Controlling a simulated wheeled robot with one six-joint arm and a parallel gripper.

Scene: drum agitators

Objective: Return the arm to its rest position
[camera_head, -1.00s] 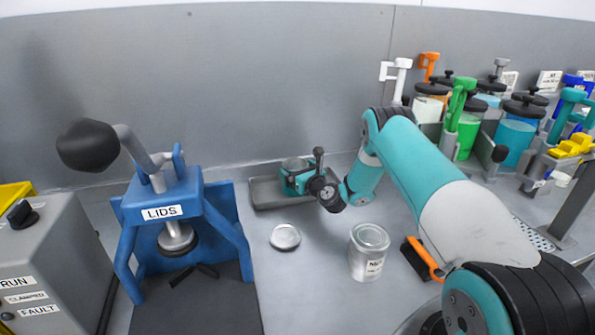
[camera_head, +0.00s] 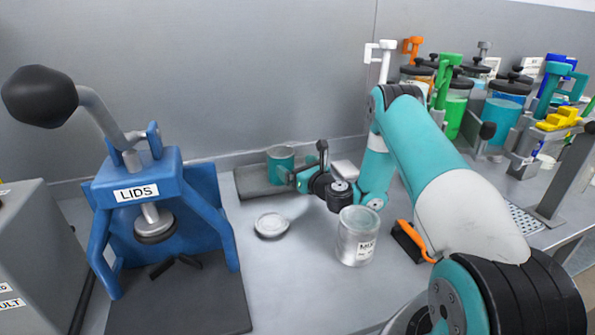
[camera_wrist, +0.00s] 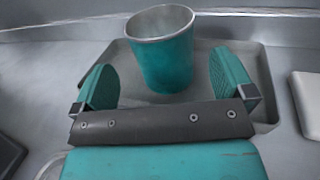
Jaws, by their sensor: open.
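My gripper (camera_wrist: 165,88) is open and empty, its two teal finger pads wide apart. In the wrist view a teal cup (camera_wrist: 163,55) with a bare metal rim stands upright on a grey tray (camera_wrist: 262,100), just beyond the fingers and apart from them. In the head view the teal cup (camera_head: 281,163) stands on the tray (camera_head: 245,183) by the back wall, with my gripper (camera_head: 296,178) just to its right. My arm reaches in from the lower right, bent down to the bench.
A blue lid press (camera_head: 165,205) with a long black-knobbed lever stands at left. Jars with coloured liquids (camera_head: 502,105) crowd the back right.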

